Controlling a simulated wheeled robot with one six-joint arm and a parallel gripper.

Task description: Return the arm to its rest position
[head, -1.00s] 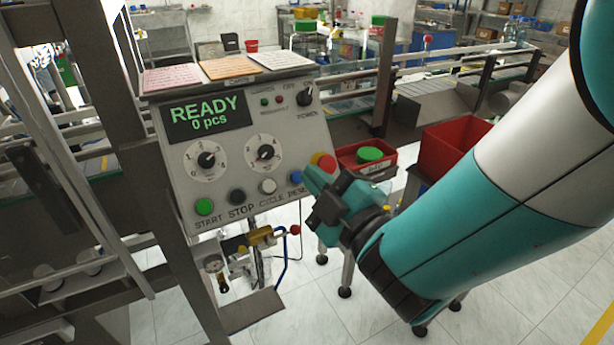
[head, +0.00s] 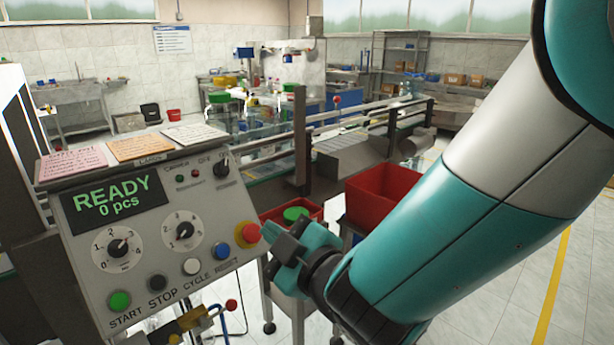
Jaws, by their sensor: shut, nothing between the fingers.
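My arm reaches in from the right, and my gripper (head: 272,244) is at its end, teal and black. The gripper is shut and empty. It shows just right of the grey control panel (head: 215,200), close to the red emergency button (head: 249,233) on its yellow base. I cannot tell the exact gap between them. The panel display (head: 113,205) reads READY, 0 pcs. Below it are two dials and a row of buttons: green START, dark STOP, white CYCLE and blue RESET.
Behind my gripper are a red bin (head: 380,193) and a smaller red tray with a green lid (head: 295,214). A conveyor with rails (head: 370,125) runs behind them. Three paper notes (head: 135,148) lie on top of the panel. Open floor (head: 500,265) shows at the right.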

